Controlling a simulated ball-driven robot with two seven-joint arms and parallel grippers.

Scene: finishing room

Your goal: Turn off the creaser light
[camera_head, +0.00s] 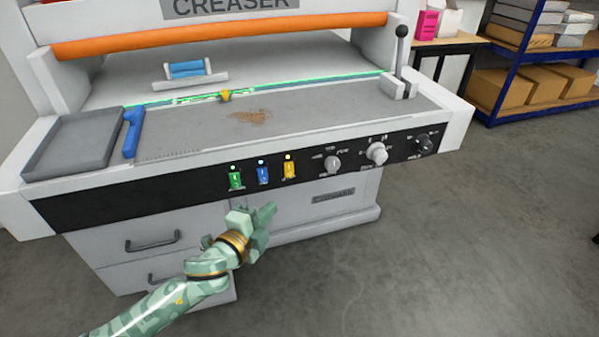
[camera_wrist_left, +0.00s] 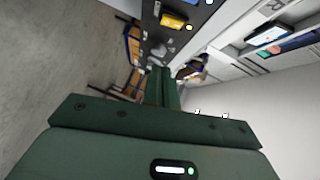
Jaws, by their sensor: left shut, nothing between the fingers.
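The creaser (camera_head: 210,135) is a white machine with a black front panel (camera_head: 110,200). The panel carries a green switch (camera_head: 236,181), a blue switch (camera_head: 263,175) and a yellow switch (camera_head: 289,168), each with a small lit lamp above it. A green glowing strip (camera_head: 330,79) runs along the back of the bed. My left gripper (camera_head: 268,211) is shut and empty, below and in front of the blue and yellow switches, apart from the panel. In the left wrist view its fingers (camera_wrist_left: 163,86) are together, and the yellow switch (camera_wrist_left: 173,20) shows above them. My right gripper is not in view.
Round knobs (camera_head: 377,153) sit right of the switches. A lever (camera_head: 401,45) stands at the bed's right end. Drawers (camera_head: 150,240) are below. The floor at right is clear.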

